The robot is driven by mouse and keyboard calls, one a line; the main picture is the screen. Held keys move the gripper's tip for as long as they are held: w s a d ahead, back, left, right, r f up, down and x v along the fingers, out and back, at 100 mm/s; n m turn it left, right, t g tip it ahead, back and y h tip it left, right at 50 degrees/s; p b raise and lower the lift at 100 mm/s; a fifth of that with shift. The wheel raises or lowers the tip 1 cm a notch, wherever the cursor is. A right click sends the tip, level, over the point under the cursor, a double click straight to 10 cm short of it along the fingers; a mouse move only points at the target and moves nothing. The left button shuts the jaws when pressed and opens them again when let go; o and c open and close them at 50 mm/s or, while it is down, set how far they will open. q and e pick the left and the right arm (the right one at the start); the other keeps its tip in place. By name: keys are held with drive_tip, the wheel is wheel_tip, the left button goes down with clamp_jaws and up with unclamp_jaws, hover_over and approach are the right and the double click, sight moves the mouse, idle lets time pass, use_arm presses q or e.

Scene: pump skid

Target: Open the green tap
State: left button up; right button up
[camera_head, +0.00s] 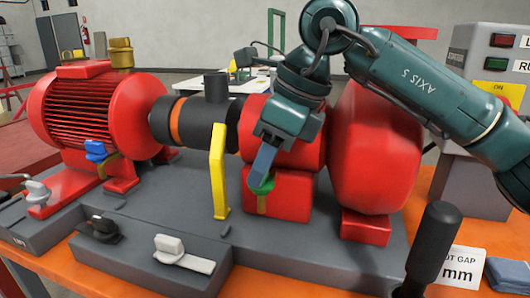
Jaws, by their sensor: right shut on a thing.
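The green tap (264,187) sits low on the front of the red pump block, above a small yellowish stem or marking. Only part of its handle shows below my gripper, so I cannot tell how far it is turned. My right gripper (264,172) reaches down from the upper right and is shut on the green tap. Its fingers hide the upper part of the handle. My left gripper is not in view.
A yellow upright handle (218,170) stands just left of the green tap. A blue tap (95,151) is by the red motor (90,110). A black knob (103,226) and a white knob (170,248) are in front. A black post (432,245) rises at the front right.

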drive_tip(key=o, duration=1)
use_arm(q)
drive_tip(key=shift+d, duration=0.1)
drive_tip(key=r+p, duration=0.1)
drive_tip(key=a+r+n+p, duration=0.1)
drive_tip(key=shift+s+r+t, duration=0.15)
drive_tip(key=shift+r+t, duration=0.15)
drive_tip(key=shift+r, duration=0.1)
use_arm(e)
drive_tip(key=v, duration=1.3)
drive_tip(key=shift+s+d, duration=0.1)
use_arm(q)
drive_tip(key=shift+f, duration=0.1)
